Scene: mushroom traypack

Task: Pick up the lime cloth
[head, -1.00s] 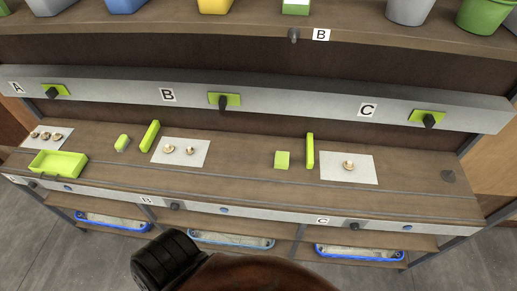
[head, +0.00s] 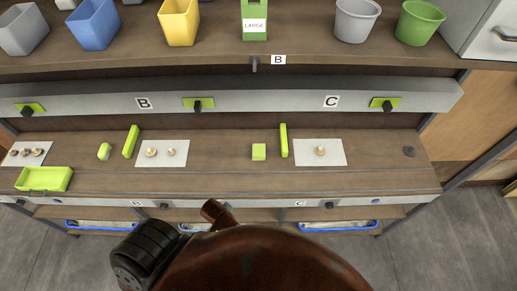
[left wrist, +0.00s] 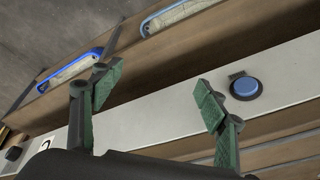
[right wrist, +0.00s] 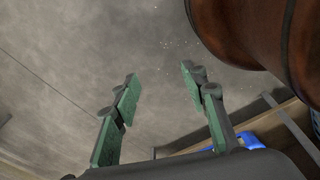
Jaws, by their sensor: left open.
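Several lime things lie on the wooden counter in the head view. A small square lime piece (head: 259,151), left of the right white mat, may be the lime cloth. A smaller rounded lime piece (head: 104,151) lies further left; I cannot tell its material. My left gripper (left wrist: 160,92) is open and empty, over the pale front rail with a blue button (left wrist: 245,86). No lime thing shows in the left wrist view. My right gripper (right wrist: 160,78) is open and empty over the grey floor. Neither gripper shows in the head view.
Lime upright bars (head: 131,141) (head: 284,140) stand beside white mats (head: 141,162) (head: 342,162) bearing mushrooms. A lime tray (head: 44,188) sits at the left. Bins, including a yellow one (head: 179,22), line the upper shelf. Blue-rimmed trays (left wrist: 82,68) sit below the rail.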

